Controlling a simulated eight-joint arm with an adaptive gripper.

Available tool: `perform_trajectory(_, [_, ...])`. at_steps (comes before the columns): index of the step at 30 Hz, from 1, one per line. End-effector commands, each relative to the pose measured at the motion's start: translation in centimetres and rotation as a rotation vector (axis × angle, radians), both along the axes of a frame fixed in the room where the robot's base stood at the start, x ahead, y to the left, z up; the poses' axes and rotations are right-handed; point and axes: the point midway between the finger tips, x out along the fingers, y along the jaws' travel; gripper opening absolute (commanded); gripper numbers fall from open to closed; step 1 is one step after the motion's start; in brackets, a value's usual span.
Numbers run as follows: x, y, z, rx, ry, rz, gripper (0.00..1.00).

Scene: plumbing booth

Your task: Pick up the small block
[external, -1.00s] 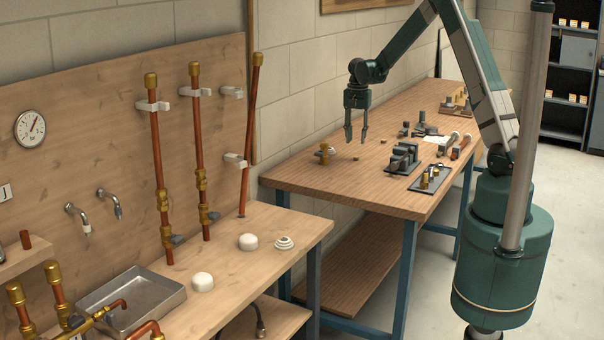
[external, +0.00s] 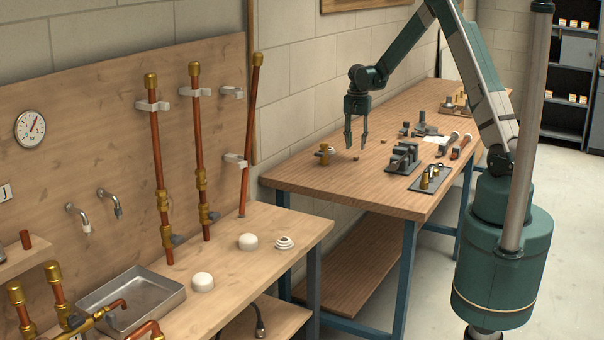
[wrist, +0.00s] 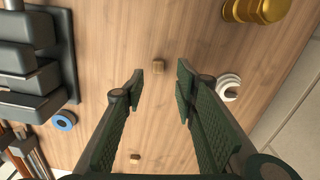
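A small brown block (external: 356,158) lies on the wooden workbench (external: 330,190), just below my gripper in the external view. In the wrist view the block (wrist: 158,66) shows in line with the gap between the fingers, slightly beyond the tips. My gripper (external: 356,146) points down over the bench, open and empty. Its two fingers (wrist: 160,84) stand well apart in the wrist view, with nothing between them. A second small brown piece (wrist: 135,156) lies closer to the wrist view's bottom edge; it also shows in the external view (external: 383,141).
A brass fitting (external: 323,153) stands left of the gripper, with a white ringed part (wrist: 229,86) near it. A dark vise-like block (external: 404,157) and a plate with brass parts (external: 428,180) lie to the right.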

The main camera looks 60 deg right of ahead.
Motion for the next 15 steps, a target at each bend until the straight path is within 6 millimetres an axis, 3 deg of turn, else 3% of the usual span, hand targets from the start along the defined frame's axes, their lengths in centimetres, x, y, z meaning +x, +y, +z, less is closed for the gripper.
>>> perform_trajectory(15, [-0.3,-0.2,-4.7,0.0,0.0,0.0,0.29])
